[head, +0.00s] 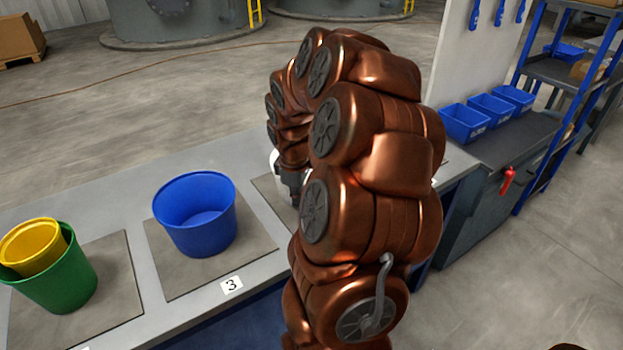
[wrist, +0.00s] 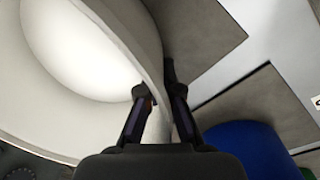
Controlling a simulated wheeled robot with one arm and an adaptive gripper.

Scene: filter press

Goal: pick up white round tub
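The white round tub (wrist: 50,115) fills the left of the wrist view, seen from above, its pale inside showing. In the head view only a sliver of the tub (head: 274,161) shows beside my copper arm, which hides the rest. My gripper (wrist: 156,88) straddles the tub's wall, one finger inside and one outside. The narrow gap between the fingers appears filled by the wall, so it looks shut on it. In the head view my gripper (head: 293,187) is mostly hidden by the arm.
A blue tub (head: 197,225) stands on the mat left of the gripper; it also shows in the wrist view (wrist: 245,150). A green tub (head: 62,280) holding a yellow tub (head: 32,250) stands further left. Blue bins (head: 465,123) sit on the dark bench at right.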

